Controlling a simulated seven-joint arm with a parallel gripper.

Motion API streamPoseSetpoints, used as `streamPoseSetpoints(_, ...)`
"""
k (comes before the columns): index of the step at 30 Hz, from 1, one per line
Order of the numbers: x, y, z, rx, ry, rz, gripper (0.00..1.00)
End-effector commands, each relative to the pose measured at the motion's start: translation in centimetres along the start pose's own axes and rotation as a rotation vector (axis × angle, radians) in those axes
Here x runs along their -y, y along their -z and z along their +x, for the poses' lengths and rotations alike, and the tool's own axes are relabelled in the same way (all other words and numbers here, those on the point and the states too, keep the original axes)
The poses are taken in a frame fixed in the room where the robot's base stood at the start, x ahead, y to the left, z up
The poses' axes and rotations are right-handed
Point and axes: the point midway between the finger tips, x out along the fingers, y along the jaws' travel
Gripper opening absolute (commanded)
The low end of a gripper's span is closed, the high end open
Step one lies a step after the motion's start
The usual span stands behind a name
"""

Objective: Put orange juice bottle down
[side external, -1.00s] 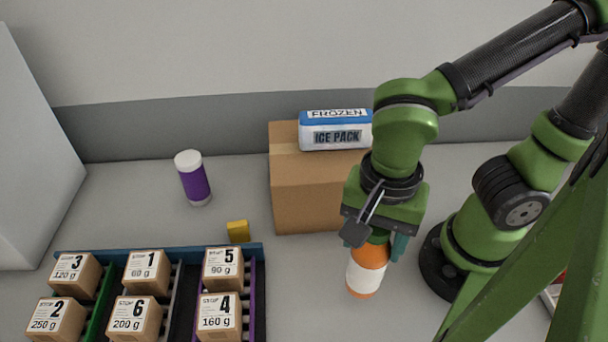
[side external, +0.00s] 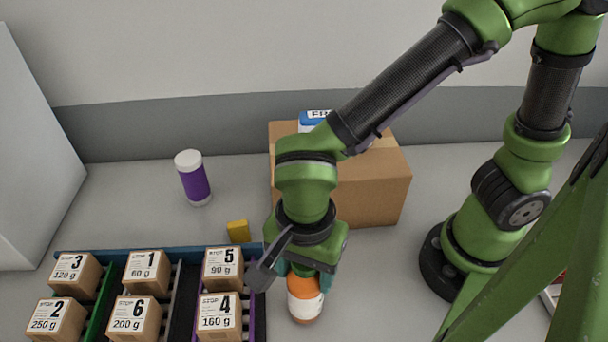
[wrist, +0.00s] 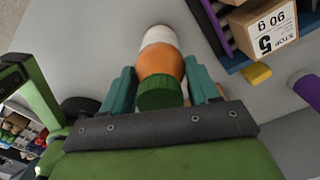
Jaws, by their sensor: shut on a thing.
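The orange juice bottle (side external: 305,299) is orange with a white label and, in the wrist view (wrist: 160,62), a green cap. My gripper (side external: 305,278) is shut on the bottle near its top, with a teal finger on each side of it; the fingers also show in the wrist view (wrist: 160,88). The bottle looks roughly upright just right of the sorting tray. I cannot tell whether its base touches the table.
A tray (side external: 215,254) with several numbered small boxes stands at the front left, close to the bottle. A yellow block (side external: 238,231), a purple bottle (side external: 195,182) and a large cardboard box (side external: 375,188) with an ice pack (side external: 313,119) are behind. The table right of the bottle is clear.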

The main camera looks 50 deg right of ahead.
Motion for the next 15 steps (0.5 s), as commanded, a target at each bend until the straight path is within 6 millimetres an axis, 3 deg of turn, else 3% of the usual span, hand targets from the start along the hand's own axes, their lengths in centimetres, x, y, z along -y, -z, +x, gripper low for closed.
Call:
streamPoseSetpoints(6,-0.01,0.01,0.26,0.0,-0.001,0.0,0.0)
streamPoseSetpoints(7,-0.04,0.03,0.34,-0.001,-0.002,0.0,0.61)
streamPoseSetpoints(12,-0.03,0.02,0.29,0.0,-0.001,0.0,0.85)
streamPoseSetpoints(15,-0.03,0.02,0.28,0.0,-0.001,0.0,0.85)
